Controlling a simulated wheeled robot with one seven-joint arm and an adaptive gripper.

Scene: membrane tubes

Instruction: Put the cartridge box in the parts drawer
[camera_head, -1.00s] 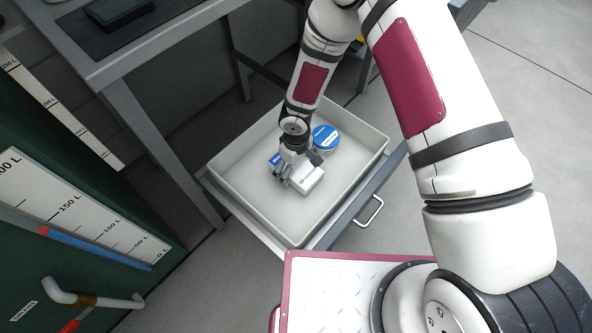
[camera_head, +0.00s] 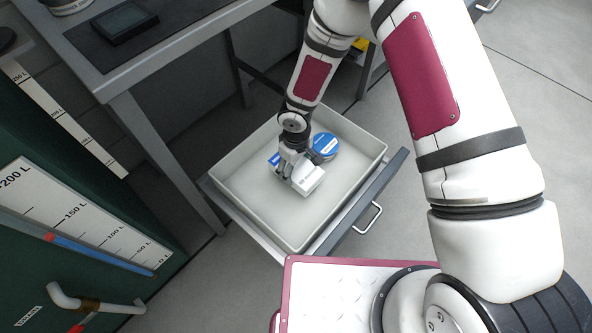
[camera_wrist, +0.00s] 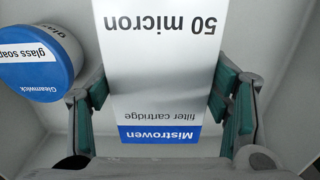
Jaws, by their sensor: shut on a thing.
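The cartridge box (camera_head: 306,179) is white with a blue end. In the wrist view the box (camera_wrist: 162,70) reads "50 micron", "filter cartridge" and "Mistrowen" upside down. My gripper (camera_head: 294,170) is inside the open parts drawer (camera_head: 240,208) and is shut on the box. In the wrist view the green-padded fingers (camera_wrist: 172,108) stand on both sides of the box. The drawer is a pale, shallow tray pulled out with its handle (camera_head: 368,218) facing right. I cannot tell whether the box touches the drawer floor.
A round blue-and-white tin (camera_head: 325,146), marked "glass soap" in the wrist view (camera_wrist: 38,62), sits in the drawer beside the box. The drawer's near part is clear. A grey bench (camera_head: 150,60) stands at upper left, and a green tank (camera_head: 70,220) at left.

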